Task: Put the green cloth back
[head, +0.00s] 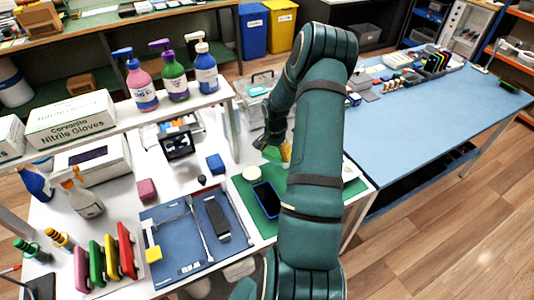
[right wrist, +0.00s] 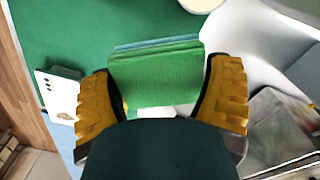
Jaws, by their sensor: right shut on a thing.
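The green cloth (right wrist: 155,75) is a folded block between the two yellow fingers of my right gripper (right wrist: 165,95) in the right wrist view. Both fingers press on its sides, and a thin blue-teal layer shows along its far edge. In the head view the cloth (head: 271,154) shows as a small green patch by my right gripper (head: 280,151), at the far end of the green mat (head: 355,187). My right forearm hides most of that area. I cannot tell whether the cloth touches the surface below. My left gripper is not in view.
A white phone (right wrist: 60,92) shows in the wrist view.

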